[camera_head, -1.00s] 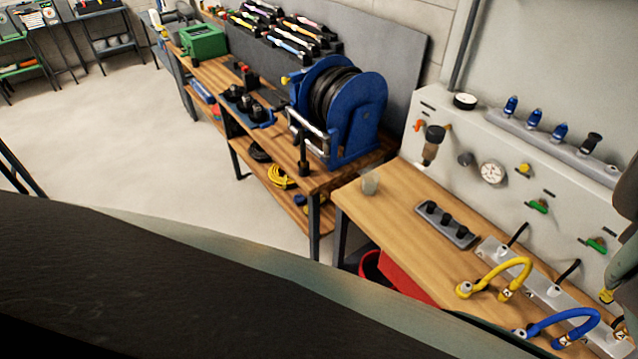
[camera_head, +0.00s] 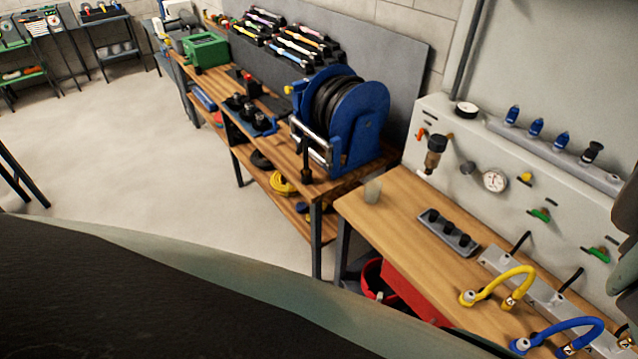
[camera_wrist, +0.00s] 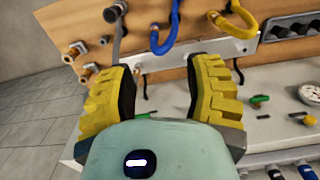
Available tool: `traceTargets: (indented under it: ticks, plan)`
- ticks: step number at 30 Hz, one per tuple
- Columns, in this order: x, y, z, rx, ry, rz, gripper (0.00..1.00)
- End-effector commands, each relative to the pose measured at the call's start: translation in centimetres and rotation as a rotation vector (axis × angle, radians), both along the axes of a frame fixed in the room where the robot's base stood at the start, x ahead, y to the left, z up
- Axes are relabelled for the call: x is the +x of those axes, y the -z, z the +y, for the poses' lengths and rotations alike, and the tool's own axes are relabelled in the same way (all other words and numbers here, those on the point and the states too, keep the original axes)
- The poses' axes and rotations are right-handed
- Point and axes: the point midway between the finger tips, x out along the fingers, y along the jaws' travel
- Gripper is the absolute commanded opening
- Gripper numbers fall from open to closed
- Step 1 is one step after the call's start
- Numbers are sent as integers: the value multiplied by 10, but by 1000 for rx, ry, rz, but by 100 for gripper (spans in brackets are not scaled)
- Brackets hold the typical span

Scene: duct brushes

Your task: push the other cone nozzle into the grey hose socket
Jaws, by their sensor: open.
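My gripper (camera_wrist: 163,66) is open, its two yellow-padded fingers apart with nothing between them. Beyond the fingertips in the wrist view is a metal rail (camera_wrist: 205,48) with hoses at the bench's edge by the panel. A grey hose (camera_wrist: 118,32) stands left of the blue hose (camera_wrist: 168,28); its socket opening cannot be made out. Several black pieces, possibly nozzles, stand in a grey holder (camera_head: 463,246) on the bench; they also show at the wrist view's top right (camera_wrist: 283,30). I cannot tell which is a cone nozzle.
Brass fittings (camera_wrist: 88,73) lie left of the fingers. A blue reel (camera_head: 360,120) stands left.

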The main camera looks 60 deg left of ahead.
Motion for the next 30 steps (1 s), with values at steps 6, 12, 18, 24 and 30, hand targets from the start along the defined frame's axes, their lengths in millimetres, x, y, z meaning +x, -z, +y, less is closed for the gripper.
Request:
traceTargets:
  ticks: [6,12,18,24,30]
  plan:
    - [2,-5,3,0,0,3,51]
    - [2,-6,4,0,-2,3,51]
    - [2,-6,4,0,-2,3,51]
    - [7,-3,4,-4,-3,-25,51]
    - [51,14,7,-47,-8,-298,51]
